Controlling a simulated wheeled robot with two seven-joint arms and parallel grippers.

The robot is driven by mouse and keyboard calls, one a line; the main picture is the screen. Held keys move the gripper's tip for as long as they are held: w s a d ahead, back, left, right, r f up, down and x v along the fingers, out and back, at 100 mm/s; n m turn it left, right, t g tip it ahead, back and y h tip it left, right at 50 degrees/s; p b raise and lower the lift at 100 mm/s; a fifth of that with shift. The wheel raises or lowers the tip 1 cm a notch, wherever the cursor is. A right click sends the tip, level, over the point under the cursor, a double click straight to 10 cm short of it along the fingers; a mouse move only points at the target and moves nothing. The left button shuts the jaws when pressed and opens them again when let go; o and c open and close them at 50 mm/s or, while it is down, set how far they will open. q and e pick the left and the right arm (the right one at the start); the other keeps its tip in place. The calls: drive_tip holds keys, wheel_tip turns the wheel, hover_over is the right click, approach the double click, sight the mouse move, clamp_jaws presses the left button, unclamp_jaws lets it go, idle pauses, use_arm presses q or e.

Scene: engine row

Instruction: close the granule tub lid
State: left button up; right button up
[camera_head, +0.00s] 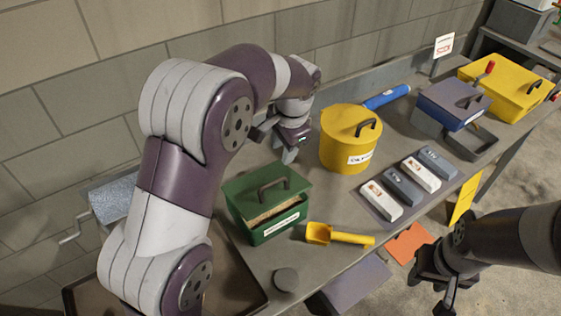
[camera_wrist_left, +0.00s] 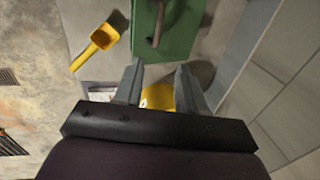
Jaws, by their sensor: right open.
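The granule tub (camera_head: 252,229) is a green box with a white label on its front, standing near the table's left end. Its green lid (camera_head: 259,194), with a dark handle (camera_head: 270,186), is tilted up. Tan granules show in the gap under its front edge. My left gripper (camera_head: 289,154) is behind and to the right of the tub, above the table and apart from the lid. In the left wrist view, its fingers (camera_wrist_left: 162,84) are spread and empty, with the green lid (camera_wrist_left: 181,32) beyond them. My right gripper (camera_head: 437,290) is open, off the table's front edge at lower right.
A yellow scoop (camera_head: 318,233) lies right of the green tub. A yellow lidded bucket (camera_head: 340,145) stands close right of my left gripper. Several small blocks (camera_head: 404,187) sit on a mat further right. A dark disc (camera_head: 286,279) lies near the front edge.

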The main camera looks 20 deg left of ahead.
use_arm(q)
drive_tip(key=shift+d+r, duration=0.1)
drive_tip(key=shift+r, duration=0.55)
use_arm(e)
drive_tip(key=shift+r, duration=0.3)
